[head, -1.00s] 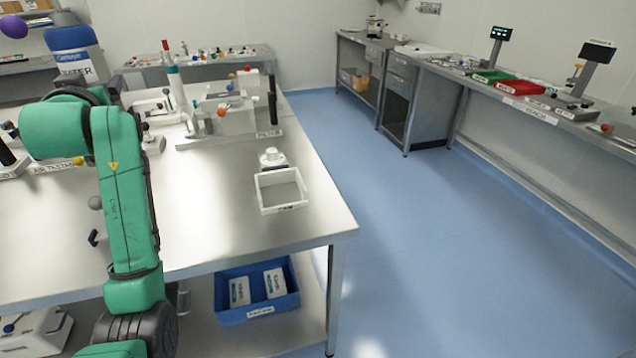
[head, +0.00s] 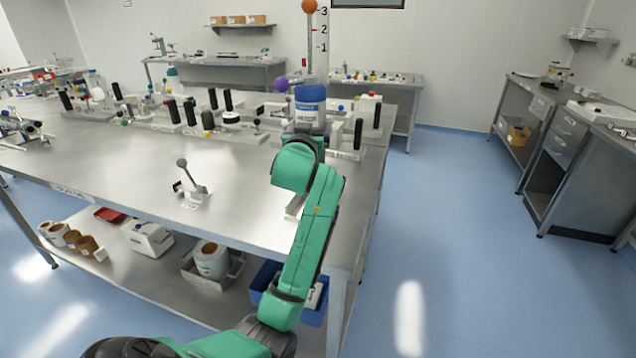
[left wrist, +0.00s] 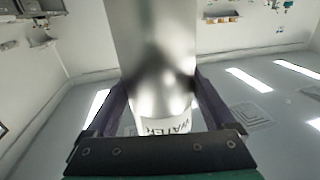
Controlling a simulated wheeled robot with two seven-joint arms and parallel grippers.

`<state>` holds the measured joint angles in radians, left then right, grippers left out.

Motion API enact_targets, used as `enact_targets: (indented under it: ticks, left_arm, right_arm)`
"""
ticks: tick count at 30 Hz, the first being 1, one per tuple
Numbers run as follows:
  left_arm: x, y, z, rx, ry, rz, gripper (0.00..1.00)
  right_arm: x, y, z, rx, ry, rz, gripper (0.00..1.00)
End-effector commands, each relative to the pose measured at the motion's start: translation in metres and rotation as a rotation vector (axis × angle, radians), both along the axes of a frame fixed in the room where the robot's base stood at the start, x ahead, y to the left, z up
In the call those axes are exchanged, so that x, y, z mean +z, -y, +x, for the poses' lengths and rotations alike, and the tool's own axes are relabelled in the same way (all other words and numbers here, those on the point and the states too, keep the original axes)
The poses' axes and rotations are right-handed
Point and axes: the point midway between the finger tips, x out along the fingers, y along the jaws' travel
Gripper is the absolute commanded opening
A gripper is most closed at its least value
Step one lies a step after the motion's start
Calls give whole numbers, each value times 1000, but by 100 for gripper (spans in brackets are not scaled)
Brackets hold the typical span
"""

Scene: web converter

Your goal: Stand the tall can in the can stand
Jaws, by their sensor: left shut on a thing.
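The tall can (head: 311,95) has a blue band and a white label reading WATER. It stands about upright above my left arm's far end in the head view. In the left wrist view the can (left wrist: 163,85) looks silvery, with the label low between the fingers. My left gripper (left wrist: 160,105) is shut on it; in the head view the arm hides most of the hand. I cannot tell for certain which thing is the can stand. A white square-rimmed tray (head: 293,207) on the table is mostly behind my forearm. My right gripper is out of view.
Several black-handled devices (head: 190,110) line the table's far side. A small lever device (head: 190,185) stands near the front edge. The steel tabletop (head: 110,155) is bare around it. A blue bin (head: 265,280) sits on the lower shelf. Blue floor is clear at the right.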

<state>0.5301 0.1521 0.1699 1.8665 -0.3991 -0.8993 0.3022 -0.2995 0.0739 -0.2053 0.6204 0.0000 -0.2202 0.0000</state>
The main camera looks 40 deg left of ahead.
Motion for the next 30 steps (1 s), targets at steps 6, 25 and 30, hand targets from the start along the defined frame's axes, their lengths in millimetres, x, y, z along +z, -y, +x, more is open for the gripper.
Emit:
enact_targets:
  ticks: [6, 25, 30]
  left_arm:
    - [-60, 1, 0, -2, 1, 2, 0]
    - [-121, 2, 0, -2, 6, 4, 0]
    - [-127, 2, 0, -2, 2, 1, 96]
  right_arm:
    - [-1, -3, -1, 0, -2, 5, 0]
    - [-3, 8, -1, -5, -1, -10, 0]
    - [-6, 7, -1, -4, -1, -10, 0]
